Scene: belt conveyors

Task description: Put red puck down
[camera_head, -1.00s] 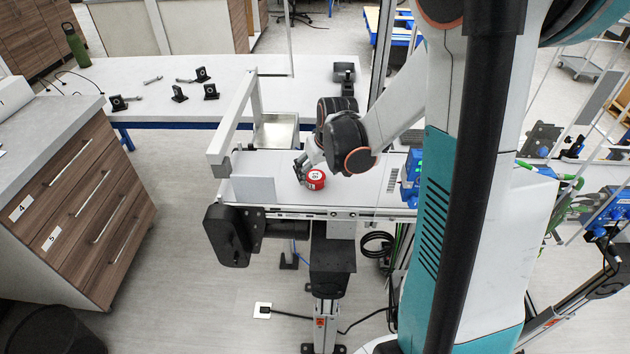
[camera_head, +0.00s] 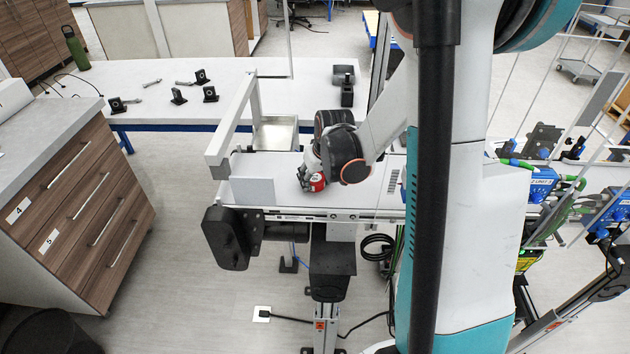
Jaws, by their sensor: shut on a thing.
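The red puck (camera_head: 317,182) has a white label on it and is held at the end of my arm, over the near part of the white conveyor belt (camera_head: 285,170). My gripper (camera_head: 308,180) is shut on the puck; its fingers are small and partly hidden by the dark wrist joint. I cannot tell whether the puck touches the belt surface.
A white plate (camera_head: 253,191) stands at the belt's left end, below a white frame bar (camera_head: 232,122). A metal tray (camera_head: 275,134) lies behind the belt. The white table (camera_head: 150,100) at the back carries several black brackets. A drawer cabinet (camera_head: 85,205) stands at left.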

